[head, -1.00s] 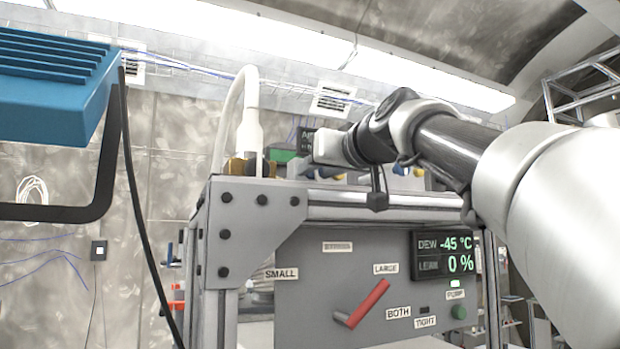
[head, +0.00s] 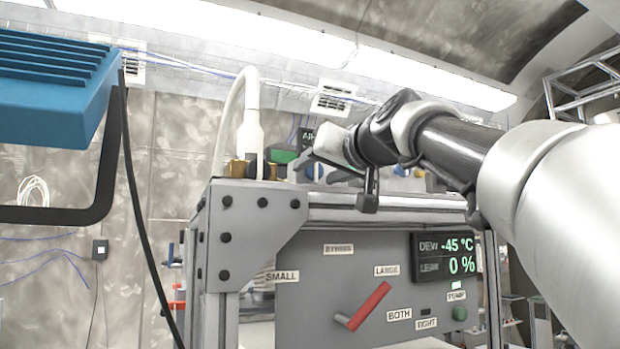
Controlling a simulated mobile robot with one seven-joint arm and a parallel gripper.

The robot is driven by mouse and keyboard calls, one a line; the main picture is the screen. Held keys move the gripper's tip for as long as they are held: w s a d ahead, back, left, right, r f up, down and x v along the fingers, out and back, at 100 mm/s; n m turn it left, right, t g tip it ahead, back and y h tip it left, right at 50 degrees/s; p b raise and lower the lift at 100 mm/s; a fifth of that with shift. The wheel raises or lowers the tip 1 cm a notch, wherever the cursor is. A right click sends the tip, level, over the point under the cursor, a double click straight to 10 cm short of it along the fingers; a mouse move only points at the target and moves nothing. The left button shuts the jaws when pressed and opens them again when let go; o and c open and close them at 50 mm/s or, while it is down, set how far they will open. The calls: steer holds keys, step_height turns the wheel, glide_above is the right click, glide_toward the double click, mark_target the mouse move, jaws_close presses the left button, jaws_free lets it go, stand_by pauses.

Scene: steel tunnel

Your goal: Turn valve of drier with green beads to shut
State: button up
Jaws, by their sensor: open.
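My gripper (head: 333,146) is at the end of my arm, above the top rail of the grey framed rig, and reads as open. Its fingers are mostly hidden behind its pale body, and I see nothing held in it. A green part (head: 284,157) shows left of the gripper. I cannot make out a drier with green beads or its valve setting. Whether the gripper touches anything is hidden.
The rig's grey front panel (head: 315,300) carries a red lever (head: 370,306), labels and a display (head: 445,257) reading DEW -45 °C and 0 %. A white hose (head: 250,130) rises at the rig's left corner. A blue box (head: 55,90) hangs at upper left with a black cable.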

steer(key=b+v, duration=0.3)
steer(key=v, duration=1.4)
steer(key=shift+s, duration=0.15)
steer(key=shift+s, duration=0.1)
